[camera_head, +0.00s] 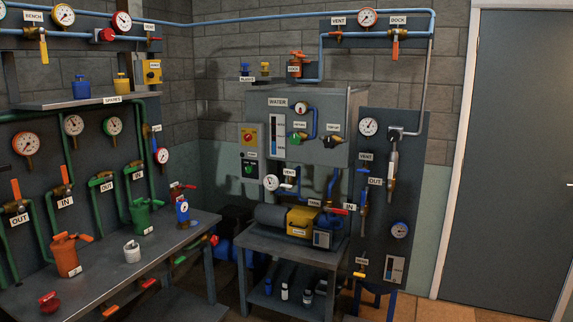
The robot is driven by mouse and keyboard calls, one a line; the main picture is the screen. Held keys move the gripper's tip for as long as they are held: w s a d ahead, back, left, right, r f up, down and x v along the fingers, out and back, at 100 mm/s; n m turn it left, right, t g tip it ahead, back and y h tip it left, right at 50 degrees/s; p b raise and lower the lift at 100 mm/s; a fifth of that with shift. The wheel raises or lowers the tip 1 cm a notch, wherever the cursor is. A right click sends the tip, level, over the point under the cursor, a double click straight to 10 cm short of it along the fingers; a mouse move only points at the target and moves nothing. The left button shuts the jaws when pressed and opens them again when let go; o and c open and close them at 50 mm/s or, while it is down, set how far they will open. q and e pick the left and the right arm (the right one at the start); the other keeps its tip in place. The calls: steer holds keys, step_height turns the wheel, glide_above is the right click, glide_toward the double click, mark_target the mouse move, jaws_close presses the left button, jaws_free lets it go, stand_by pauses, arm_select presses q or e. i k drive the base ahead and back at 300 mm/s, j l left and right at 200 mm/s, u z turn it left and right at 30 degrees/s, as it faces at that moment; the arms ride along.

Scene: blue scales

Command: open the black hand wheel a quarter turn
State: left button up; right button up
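A dark, round fitting that looks like the black hand wheel (332,141) sits on the front of the grey WATER cabinet (318,160), under a small label that seems to read TOP UP. It is small in the picture, so its exact colour and turned position are unclear. A green valve (298,138) is just left of it on the same front. Neither of my grippers is in view.
Below the cabinet, a small table (290,250) carries a yellow and grey pump (300,221). A long workbench (110,275) with cans runs along the left. A pipe panel (400,150) stands right of the cabinet. Floor is bare before the grey door (515,160).

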mark_target(328, 142)
steer(key=i+z, duration=0.2)
steer(key=i, duration=0.45)
steer(key=i+j+z, duration=0.25)
steer(key=i, duration=0.4)
